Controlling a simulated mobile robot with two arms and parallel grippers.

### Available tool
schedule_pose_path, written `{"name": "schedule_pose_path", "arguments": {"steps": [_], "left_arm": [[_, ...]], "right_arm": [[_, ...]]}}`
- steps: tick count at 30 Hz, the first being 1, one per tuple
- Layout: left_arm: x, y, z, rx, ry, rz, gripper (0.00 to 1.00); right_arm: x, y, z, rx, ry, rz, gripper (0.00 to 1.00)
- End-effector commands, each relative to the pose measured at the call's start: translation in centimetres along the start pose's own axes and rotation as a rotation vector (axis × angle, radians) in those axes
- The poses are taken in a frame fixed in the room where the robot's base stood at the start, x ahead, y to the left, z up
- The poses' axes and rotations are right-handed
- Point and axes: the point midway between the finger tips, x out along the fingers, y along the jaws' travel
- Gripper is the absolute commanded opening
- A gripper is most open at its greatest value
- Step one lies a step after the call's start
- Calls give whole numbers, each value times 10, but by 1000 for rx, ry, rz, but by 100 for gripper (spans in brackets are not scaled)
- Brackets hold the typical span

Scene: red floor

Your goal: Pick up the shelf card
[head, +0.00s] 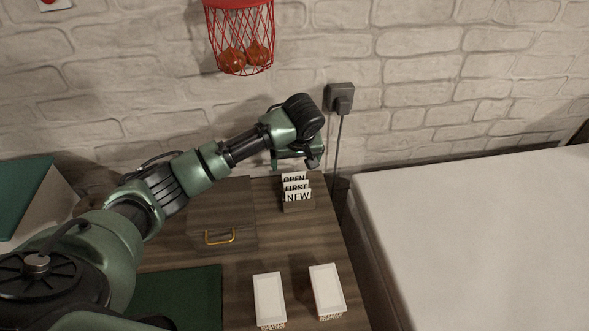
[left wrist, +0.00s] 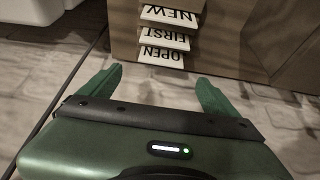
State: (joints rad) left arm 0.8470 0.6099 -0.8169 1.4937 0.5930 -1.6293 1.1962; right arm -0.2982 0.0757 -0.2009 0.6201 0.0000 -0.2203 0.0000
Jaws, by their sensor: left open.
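Three white cards lettered OPEN (head: 293,177), FIRST (head: 296,187) and NEW (head: 298,197) stand one behind another in a small dark holder (head: 298,207) on the wooden table's back right. Which one is the shelf card I cannot tell. My left gripper (head: 300,160) is just behind and above them, near the wall. The left wrist view shows its two green fingers (left wrist: 160,80) open and empty, with the OPEN card (left wrist: 162,54) nearest, a little beyond the tips. The FIRST card (left wrist: 165,37) and NEW card (left wrist: 168,15) lie farther off. My right gripper is not in view.
A wooden box (head: 221,225) with a yellow handle stands left of the holder. Two white boxes (head: 269,296) (head: 327,289) stand at the front. A wall socket (head: 339,97) with a hanging cord is behind; a white bed (head: 480,230) is right.

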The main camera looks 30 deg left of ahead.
Motion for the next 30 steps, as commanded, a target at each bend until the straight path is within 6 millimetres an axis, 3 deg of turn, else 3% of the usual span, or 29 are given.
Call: {"name": "schedule_pose_path", "arguments": {"steps": [7,15,23,24,30], "left_arm": [[28,-1,1,0,-2,-4,91],[66,1,4,1,0,-2,91],[71,1,4,1,1,0,91],[71,1,4,1,1,0,88],[71,1,4,1,1,0,32]], "right_arm": [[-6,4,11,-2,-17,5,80],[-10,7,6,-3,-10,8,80],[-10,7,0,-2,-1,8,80],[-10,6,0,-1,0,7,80],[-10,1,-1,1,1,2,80]]}}
